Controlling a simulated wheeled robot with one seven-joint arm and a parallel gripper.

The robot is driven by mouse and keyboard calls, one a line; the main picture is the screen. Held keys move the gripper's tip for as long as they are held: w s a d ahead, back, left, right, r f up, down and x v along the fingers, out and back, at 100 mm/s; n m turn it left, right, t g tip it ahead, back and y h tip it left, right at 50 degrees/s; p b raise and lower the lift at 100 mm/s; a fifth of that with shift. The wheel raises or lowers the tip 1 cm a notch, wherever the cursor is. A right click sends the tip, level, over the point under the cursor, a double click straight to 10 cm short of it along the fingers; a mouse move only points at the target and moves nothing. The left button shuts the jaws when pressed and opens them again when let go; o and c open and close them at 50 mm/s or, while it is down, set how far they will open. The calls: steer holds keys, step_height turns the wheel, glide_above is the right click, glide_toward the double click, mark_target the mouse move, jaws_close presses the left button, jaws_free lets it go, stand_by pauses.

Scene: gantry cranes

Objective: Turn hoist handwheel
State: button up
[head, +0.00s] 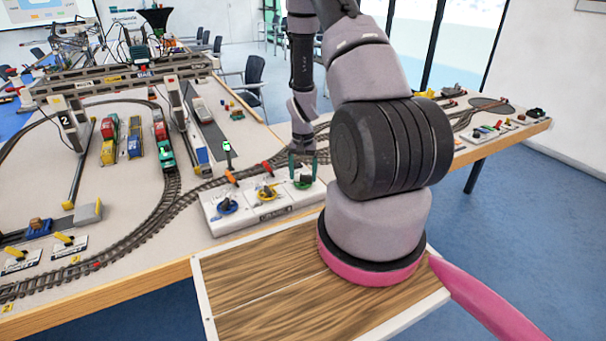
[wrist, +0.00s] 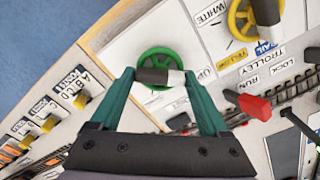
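The green handwheel (head: 303,183) lies at the right end of the white control panel (head: 240,221). In the wrist view the green wheel (wrist: 172,54) shows with a black-and-white grip piece (wrist: 160,76) across its near side. The label beside it reads UP; other lettering is partly hidden. My gripper (head: 303,160) is above the green wheel in the head view, pointing down. In the wrist view its two green fingers (wrist: 158,84) are spread, one on each side of the grip piece. I cannot tell whether they touch it.
A yellow handwheel (head: 267,192) and a blue handwheel (head: 227,206) sit left on the same panel. A red lever (wrist: 254,106) stands close to the right finger. Model tracks, trains and a gantry crane (head: 130,72) fill the table to the left.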

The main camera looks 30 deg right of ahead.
steer(key=shift+o, duration=0.9)
step_height(320, 180, up, 11)
stand_by(0.8)
step_height(320, 180, up, 10)
steer(key=r+t, duration=0.1)
steer(key=t, duration=0.1)
glide_above(303, 175)
steer(key=a, duration=0.3)
steer(key=s+a+r+n+t, duration=0.1)
steer(key=a+r, duration=0.1)
steer(key=r, duration=0.3)
steer(key=s+a+r, duration=0.2)
steer(key=r, duration=0.3)
steer(key=s+a+r+n+t+y, duration=0.1)
steer(key=s+a+r+t, duration=0.1)
steer(key=s+r, duration=0.6)
steer(key=s+a+r+n+t+y, duration=0.1)
steer(key=s+a+r, duration=0.3)
steer(key=s+r, duration=0.4)
steer(key=shift+t, duration=0.5)
steer(key=shift+a, duration=0.1)
